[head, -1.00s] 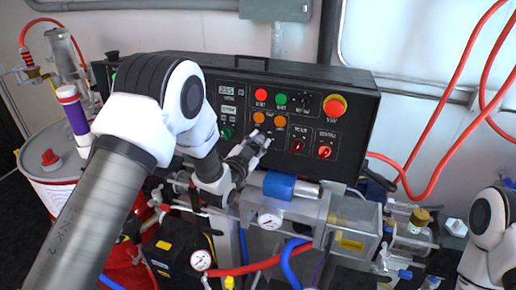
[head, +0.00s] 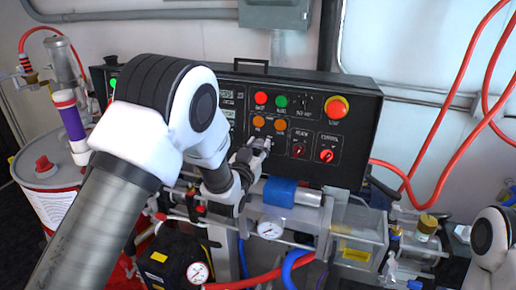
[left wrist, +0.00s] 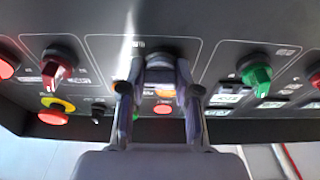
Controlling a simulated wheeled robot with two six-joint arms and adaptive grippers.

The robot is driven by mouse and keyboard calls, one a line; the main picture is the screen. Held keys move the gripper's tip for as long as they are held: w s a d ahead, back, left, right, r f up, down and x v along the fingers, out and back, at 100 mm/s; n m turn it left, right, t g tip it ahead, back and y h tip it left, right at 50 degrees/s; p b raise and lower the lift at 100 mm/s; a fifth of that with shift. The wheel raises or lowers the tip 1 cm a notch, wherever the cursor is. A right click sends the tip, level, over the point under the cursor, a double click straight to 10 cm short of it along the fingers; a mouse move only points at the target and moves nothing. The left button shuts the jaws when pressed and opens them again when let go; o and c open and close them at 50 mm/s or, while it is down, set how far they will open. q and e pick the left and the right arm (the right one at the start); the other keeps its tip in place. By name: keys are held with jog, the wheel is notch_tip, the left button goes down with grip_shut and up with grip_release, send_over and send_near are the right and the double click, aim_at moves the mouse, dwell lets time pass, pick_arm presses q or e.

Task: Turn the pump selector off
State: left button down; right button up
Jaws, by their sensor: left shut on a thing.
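The black control panel (head: 352,150) stands at the back of the bench in the head view. My left gripper (head: 260,146) is at its lower middle face, under the orange buttons and left of a red knob (head: 297,162). In the left wrist view my left gripper (left wrist: 160,85) has its two fingers on either side of a dark knob (left wrist: 160,62) and is shut on it. I take this to be the pump selector; its label and pointer are mostly hidden by the fingers. My right gripper is out of view.
A green knob (left wrist: 257,75) and a red knob (left wrist: 57,65) flank the gripper in the left wrist view. A red emergency button (head: 336,107) sits at the panel's upper right. A blue-banded cylinder (head: 281,191), gauges and hoses lie just below the panel.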

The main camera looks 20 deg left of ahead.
pick_arm(q)
jog(key=c, duration=0.8)
grip_release()
jog(key=shift+s, duration=0.1)
jog(key=s, duration=1.2)
jog(key=shift+a+f, duration=0.2)
jog(key=shift+f, duration=0.2)
jog(key=shift+f, duration=0.1)
